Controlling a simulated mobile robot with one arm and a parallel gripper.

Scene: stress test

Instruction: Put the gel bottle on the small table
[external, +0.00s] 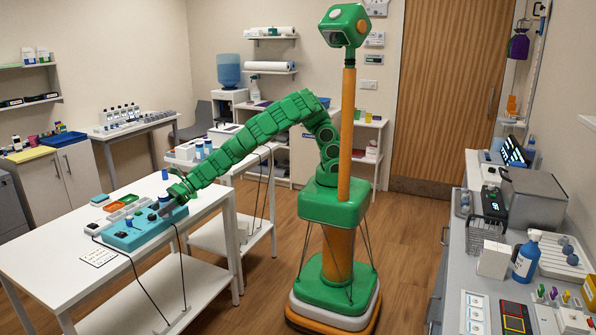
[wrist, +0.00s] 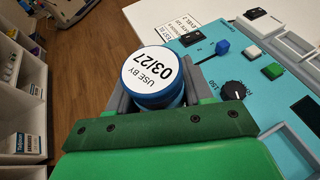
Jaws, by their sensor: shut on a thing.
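My gripper (external: 170,196) is at the end of the green arm, above the white table (external: 50,252) at left. In the wrist view, its grey fingers (wrist: 158,102) are shut on a round blue bottle (wrist: 152,100), seen from its top. A white disc on the top reads "USE BY 03/27". The bottle's lower part is hidden, so I cannot tell whether it touches anything below. It is held beside the light-blue control panel (wrist: 225,70), which lies on the white table in the external view.
Red and green trays (external: 122,203) lie behind the panel. Another white table (external: 232,165) stands behind, with blue-capped bottles (external: 203,147) on it. A crowded counter (external: 450,270) runs along the right. Wooden floor is open between the counter and my base.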

